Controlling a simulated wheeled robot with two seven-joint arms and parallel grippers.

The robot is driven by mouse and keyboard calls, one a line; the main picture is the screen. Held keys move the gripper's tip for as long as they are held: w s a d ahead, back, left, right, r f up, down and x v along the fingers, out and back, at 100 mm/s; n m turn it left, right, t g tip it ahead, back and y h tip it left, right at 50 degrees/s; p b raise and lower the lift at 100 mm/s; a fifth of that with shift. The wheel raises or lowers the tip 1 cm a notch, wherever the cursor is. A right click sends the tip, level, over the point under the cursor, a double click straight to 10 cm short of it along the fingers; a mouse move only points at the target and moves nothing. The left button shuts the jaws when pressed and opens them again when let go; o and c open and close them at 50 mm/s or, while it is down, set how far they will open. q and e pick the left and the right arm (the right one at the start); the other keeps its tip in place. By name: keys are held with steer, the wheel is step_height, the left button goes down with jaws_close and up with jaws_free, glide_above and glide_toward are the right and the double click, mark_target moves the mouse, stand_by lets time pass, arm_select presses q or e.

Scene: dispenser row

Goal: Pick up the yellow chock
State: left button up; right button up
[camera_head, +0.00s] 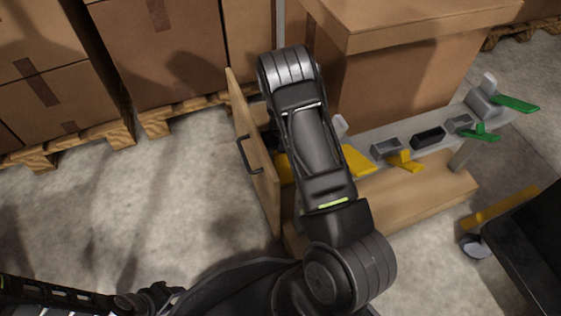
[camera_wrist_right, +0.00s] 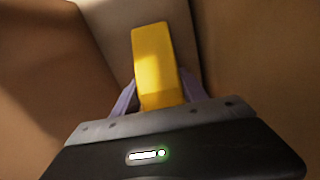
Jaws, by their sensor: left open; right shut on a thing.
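The yellow chock (camera_wrist_right: 153,55) is between the two purple fingers of my right gripper (camera_wrist_right: 158,92) in the right wrist view. The gripper is shut on it, and its far end points away from the palm. In the head view my right arm covers the right gripper. A yellow patch (camera_head: 285,168) shows between my arm and the wooden door; I cannot tell if it is the chock. My left gripper (camera_head: 155,298) is at the bottom left of the head view, dark and partly cut off, open and away from the chock.
An open wooden door (camera_head: 258,150) with a black handle stands left of my right arm. A grey dispenser rail (camera_head: 375,138) with yellow and green levers runs to the right above a wooden base (camera_head: 430,195). Stacked cartons (camera_head: 160,50) stand behind. The floor at left is clear.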

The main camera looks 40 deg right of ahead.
jaws_close()
steer(key=shift+r, duration=0.1)
step_height(320, 180, up, 10)
steer(key=p, duration=0.4)
steer(key=shift+p, duration=0.35)
stand_by(0.5)
